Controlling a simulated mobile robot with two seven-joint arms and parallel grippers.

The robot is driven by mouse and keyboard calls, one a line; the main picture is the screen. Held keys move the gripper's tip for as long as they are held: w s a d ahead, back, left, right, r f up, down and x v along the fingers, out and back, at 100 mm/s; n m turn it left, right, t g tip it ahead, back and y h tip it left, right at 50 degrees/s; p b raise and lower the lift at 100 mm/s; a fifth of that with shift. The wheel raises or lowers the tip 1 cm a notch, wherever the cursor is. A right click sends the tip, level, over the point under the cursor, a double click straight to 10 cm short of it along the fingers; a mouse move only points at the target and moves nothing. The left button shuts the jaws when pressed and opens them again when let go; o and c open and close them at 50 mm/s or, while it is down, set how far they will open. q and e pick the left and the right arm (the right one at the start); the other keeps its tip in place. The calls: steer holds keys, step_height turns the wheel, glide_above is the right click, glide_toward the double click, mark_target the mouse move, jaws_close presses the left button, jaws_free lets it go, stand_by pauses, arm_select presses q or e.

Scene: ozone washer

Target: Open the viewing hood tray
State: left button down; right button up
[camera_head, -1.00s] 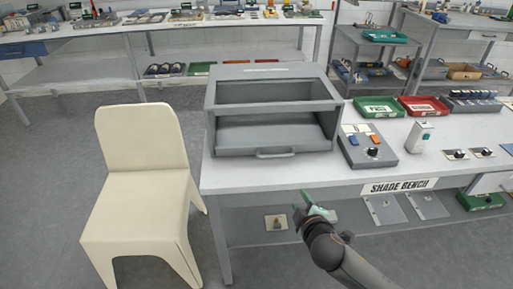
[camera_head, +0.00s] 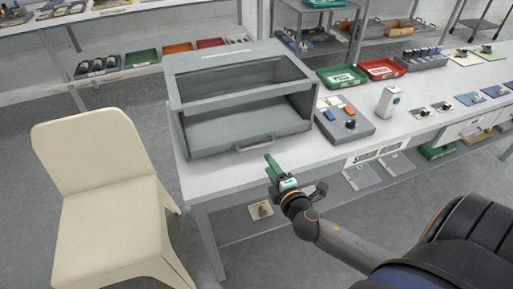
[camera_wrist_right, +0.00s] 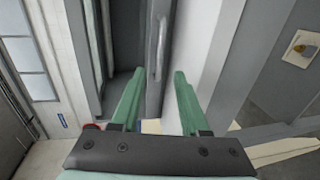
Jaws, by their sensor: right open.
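The grey viewing hood (camera_head: 240,85) stands on the white bench, with an open front and a window frame above. Its tray (camera_head: 215,140) lies low in the opening and looks pushed in. A grey bar handle (camera_head: 255,144) is on the tray's front; it also shows in the right wrist view (camera_wrist_right: 162,38). My right gripper (camera_head: 270,160), with green fingers, is just in front of and below the handle in the head view. In the right wrist view the fingers (camera_wrist_right: 159,78) are apart and empty, with the handle beyond their tips. My left gripper is not seen.
A control box (camera_head: 345,125) with colored buttons sits right of the hood on the bench (camera_head: 225,172). Green (camera_head: 341,78) and red (camera_head: 381,69) trays lie behind it. A cream chair (camera_head: 95,190) stands left of the bench.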

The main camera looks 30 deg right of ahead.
mark_target(257, 147)
steer(key=x, duration=0.9)
steer(key=shift+w+f, duration=0.1)
steer(key=shift+w, duration=0.25)
steer(key=shift+c, duration=0.2)
jaws_close()
stand_by(0.8)
